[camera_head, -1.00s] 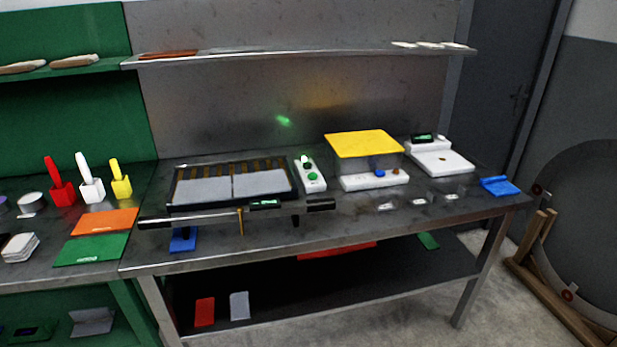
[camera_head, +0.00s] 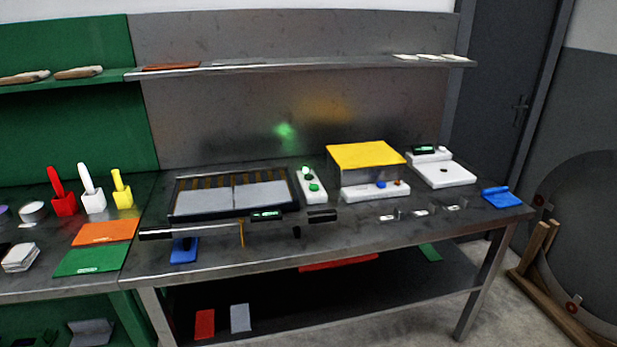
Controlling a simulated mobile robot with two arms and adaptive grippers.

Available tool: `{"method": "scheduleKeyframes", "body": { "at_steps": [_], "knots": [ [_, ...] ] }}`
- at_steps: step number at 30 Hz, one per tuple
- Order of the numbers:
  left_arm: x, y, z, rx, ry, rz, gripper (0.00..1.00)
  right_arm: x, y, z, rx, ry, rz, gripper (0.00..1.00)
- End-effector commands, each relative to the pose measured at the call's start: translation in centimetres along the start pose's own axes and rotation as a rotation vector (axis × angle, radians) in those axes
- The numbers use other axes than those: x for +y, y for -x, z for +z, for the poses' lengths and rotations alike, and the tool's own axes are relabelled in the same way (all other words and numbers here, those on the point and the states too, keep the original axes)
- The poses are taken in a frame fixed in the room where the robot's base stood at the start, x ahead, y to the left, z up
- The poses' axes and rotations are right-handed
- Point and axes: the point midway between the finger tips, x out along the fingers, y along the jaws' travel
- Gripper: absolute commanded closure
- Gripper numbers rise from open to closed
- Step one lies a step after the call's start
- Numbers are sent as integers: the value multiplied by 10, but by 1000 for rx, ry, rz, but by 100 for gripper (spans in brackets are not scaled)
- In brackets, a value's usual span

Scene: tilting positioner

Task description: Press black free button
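A yellow plate (camera_head: 365,153) sits on top of a unit with a white base (camera_head: 362,194) on the steel bench, right of centre. A blue knob or button (camera_head: 381,185) and a small brown one (camera_head: 397,183) are on this base. I cannot make out a black button on it. To its left stands a narrow white box (camera_head: 311,187) with green buttons and a darker spot near its top; the details are too small to tell. Neither of my grippers is in view.
A long bar tool with a display (camera_head: 267,216) lies along the bench front. A black-framed tray (camera_head: 290,190) is behind it. A white scale-like device (camera_head: 445,173) and a blue object (camera_head: 502,197) are at right. A shelf (camera_head: 300,66) hangs above.

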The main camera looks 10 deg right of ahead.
Motion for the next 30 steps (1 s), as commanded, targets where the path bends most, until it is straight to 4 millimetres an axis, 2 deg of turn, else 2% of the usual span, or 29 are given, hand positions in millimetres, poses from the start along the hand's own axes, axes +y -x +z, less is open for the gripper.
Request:
{"method": "scheduleKeyframes", "body": {
  "at_steps": [1,11,30],
  "knots": [
    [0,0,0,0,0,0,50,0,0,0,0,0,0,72],
    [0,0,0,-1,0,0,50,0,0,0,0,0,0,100],
    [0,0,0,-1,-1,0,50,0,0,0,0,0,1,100]
  ]
}}
